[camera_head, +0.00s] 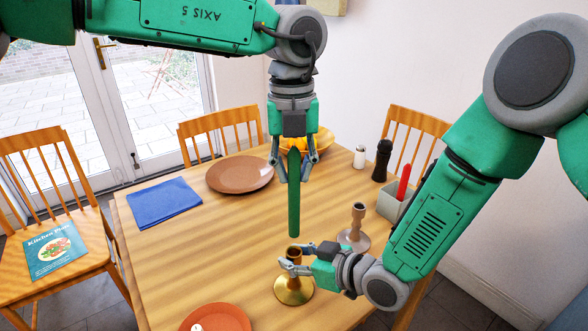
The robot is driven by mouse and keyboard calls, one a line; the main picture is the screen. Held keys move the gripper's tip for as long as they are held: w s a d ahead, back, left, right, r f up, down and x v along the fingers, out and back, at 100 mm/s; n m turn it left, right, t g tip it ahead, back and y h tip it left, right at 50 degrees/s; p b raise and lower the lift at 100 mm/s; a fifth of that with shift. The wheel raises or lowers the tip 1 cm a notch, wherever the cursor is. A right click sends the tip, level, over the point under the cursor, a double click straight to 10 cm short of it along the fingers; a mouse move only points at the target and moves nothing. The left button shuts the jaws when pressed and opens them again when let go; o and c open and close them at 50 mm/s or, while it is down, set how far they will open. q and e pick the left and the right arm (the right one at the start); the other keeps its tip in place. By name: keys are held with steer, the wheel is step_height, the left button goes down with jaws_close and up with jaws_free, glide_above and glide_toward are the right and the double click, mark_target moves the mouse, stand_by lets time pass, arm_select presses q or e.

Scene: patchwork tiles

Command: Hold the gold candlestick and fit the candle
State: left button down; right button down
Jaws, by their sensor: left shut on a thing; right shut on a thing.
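The green candle (294,210) hangs upright from my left gripper (293,176), which is shut on its upper part. The gold candlestick (294,289) stands on the table with a wide round base. My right gripper (291,260) comes from the right and is shut on its stem just below the cup, with the fingers hiding part of the stem. The candle's lower end appears just above the candlestick's cup, with a small gap in the picture. How well they line up in depth I cannot tell.
A duller candlestick (356,232) stands right of my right gripper. A grey box (388,205) with a red candle (404,182), a pepper mill (381,160) and a salt shaker (360,156) are behind it. A brown plate (240,174), blue napkin (164,203) and orange plate (225,319) lie left.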

mark_target(293, 204)
arm_select(q)
steer(key=shift+f, duration=1.9)
steer(key=shift+f, duration=1.75)
stand_by(2.4)
steer(key=c, duration=1.3)
jaws_free()
step_height(293, 204, up, 12)
steer(key=shift+a+f, duration=0.1)
